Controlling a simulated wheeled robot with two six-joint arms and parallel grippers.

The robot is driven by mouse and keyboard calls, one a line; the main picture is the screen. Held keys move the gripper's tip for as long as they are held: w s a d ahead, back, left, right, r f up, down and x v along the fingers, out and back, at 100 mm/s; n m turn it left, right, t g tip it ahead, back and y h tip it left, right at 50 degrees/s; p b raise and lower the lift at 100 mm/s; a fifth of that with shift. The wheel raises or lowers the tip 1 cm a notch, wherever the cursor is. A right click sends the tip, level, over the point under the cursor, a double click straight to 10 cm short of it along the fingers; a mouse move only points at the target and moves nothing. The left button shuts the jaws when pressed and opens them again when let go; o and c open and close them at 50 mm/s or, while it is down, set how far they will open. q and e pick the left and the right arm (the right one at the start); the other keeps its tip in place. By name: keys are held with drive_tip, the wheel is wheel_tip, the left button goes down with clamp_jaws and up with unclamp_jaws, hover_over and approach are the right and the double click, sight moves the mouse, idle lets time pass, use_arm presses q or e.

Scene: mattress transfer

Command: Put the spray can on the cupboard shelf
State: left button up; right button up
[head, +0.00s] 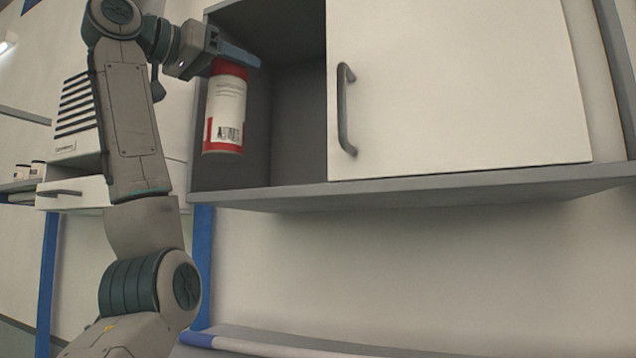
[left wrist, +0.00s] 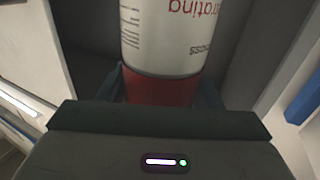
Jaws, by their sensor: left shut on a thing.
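The spray can (head: 226,108) is white with red bands at top and bottom and hangs upright in the head view. My left gripper (head: 236,62) is shut on its red top end. The can is in front of the open left part of the cupboard (head: 430,185), its lower end a little above the level of the shelf floor (head: 300,188). I cannot tell whether it touches the shelf. In the left wrist view the can (left wrist: 170,35) stands between the fingers, its red end (left wrist: 160,88) near the palm. My right gripper is not in view.
A closed white cupboard door (head: 455,90) with a grey handle (head: 346,108) covers the right part of the cupboard. A white drawer unit (head: 75,190) and small jars (head: 30,170) stand at the left. A blue post (head: 200,260) is below the cupboard.

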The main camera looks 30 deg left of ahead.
use_arm(q)
drive_tip(key=w+d+f+p, duration=0.5)
drive_tip(key=w+d+p, duration=0.3)
drive_tip(key=w, duration=0.4)
drive_tip(key=shift+w+d+p, duration=0.15)
drive_tip(key=shift+w+p, duration=0.05)
drive_tip(key=shift+p, duration=0.3)
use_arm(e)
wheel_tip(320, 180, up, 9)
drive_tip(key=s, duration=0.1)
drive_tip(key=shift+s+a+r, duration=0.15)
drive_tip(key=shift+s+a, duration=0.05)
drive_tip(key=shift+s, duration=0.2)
use_arm(q)
drive_tip(key=o, duration=1.5)
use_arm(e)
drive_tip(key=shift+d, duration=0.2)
use_arm(q)
drive_tip(key=shift+o, duration=0.2)
drive_tip(key=shift+r, duration=0.1)
